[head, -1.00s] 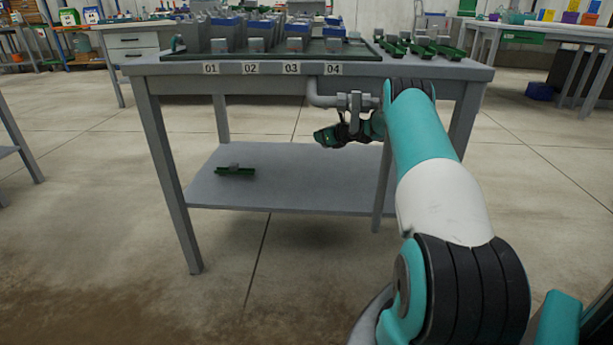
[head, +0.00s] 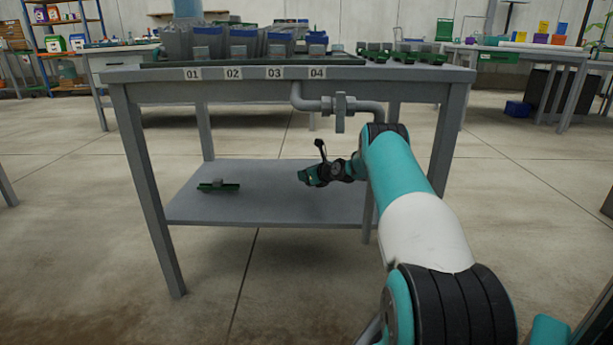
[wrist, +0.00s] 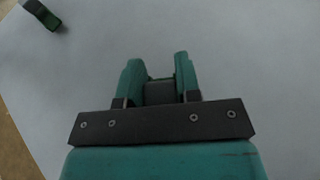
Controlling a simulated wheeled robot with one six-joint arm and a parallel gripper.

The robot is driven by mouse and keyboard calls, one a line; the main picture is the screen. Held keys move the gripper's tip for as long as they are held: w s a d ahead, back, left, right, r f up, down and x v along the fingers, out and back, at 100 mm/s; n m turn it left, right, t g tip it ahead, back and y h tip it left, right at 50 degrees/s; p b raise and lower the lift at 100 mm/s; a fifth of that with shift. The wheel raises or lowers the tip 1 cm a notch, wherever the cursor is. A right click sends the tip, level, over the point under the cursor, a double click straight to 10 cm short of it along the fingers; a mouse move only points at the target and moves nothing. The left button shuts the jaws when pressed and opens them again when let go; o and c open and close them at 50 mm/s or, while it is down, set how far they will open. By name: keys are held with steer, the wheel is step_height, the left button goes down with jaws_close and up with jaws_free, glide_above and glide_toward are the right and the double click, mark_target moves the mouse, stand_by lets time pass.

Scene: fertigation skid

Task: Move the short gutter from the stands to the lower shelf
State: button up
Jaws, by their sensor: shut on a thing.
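My gripper (head: 308,177) is under the table top, over the right part of the lower shelf (head: 270,212). In the wrist view its two teal fingers (wrist: 159,75) are shut on a grey block (wrist: 159,92), which seems to be part of the short gutter; the rest is mostly hidden. A green gutter piece with a grey block (head: 218,187) lies on the left part of the shelf. Its green end also shows at the top left of the wrist view (wrist: 40,14). I cannot tell the exact gap between the held piece and the shelf.
Several green gutter pieces with grey blocks (head: 400,55) sit on the right of the table top (head: 420,72). A grey pipe with a valve (head: 340,108) hangs under the top, above my arm. Table legs (head: 150,200) bound the shelf. The shelf's middle is clear.

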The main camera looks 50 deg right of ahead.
steer(key=shift+f, duration=0.55)
steer(key=o, duration=1)
steer(key=shift+r, duration=0.15)
steer(key=shift+r, duration=0.4)
steer(key=d+p+v, duration=0.1)
steer(key=p+v, duration=0.5)
steer(key=v, duration=0.6)
steer(key=shift+a+r+p, duration=0.2)
steer(key=shift+a+p, duration=0.1)
steer(key=shift+a, duration=0.15)
